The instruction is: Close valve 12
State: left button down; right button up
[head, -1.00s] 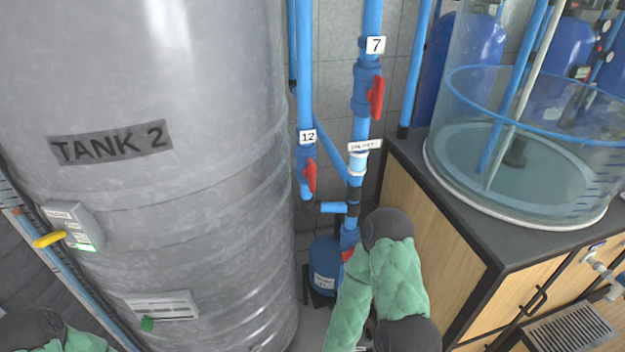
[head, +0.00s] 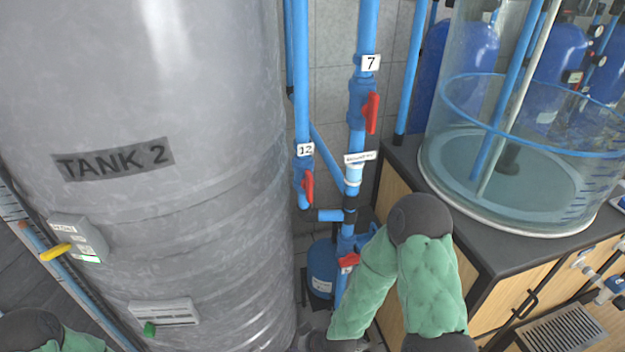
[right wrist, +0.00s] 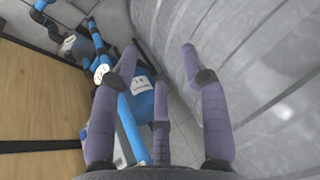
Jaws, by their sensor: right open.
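Valve 12 is on the left blue vertical pipe in the head view, with its white "12" tag (head: 305,149) above a red handle (head: 308,188). The handle hangs along the pipe, slightly tilted. My right arm reaches in from the bottom, and its gripper (head: 335,342) is low at the picture's bottom edge, below valve 12 and apart from it. In the right wrist view the right gripper (right wrist: 160,70) has its fingers spread, with nothing held. Its fingers point toward the gap beside the grey tank. My left gripper is not in view; only part of the left arm shows bottom left.
The grey tank labelled TANK 2 (head: 130,230) stands left of the pipes. Valve 7 (head: 371,112) and a lower red handle (head: 349,260) are on the neighbouring pipe. A blue vessel (head: 322,268) stands below. A wooden cabinet (head: 510,285) with a clear tank is right.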

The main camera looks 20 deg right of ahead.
jog(key=w+d+r+t+h+p, duration=0.1)
jog(key=w+d+r+t+p, duration=0.15)
jog(key=r, duration=0.75)
jog(key=w+d+r+t+h+p, duration=0.15)
jog(key=w+r+t, duration=0.25)
jog(key=r, duration=0.6)
jog(key=t+h+p, duration=0.2)
jog(key=t+p, duration=0.4)
jog(key=t, duration=0.1)
send_near(312, 186)
jog(key=shift+n+g, duration=0.25)
jog(key=shift+n, duration=0.05)
jog(key=w, duration=0.6)
jog(key=w+d, duration=0.1)
jog(key=w, duration=0.2)
jog(key=shift+w+r+b, duration=0.2)
jog(key=shift+w+b, duration=0.15)
jog(key=shift+w, duration=0.05)
grip_shut()
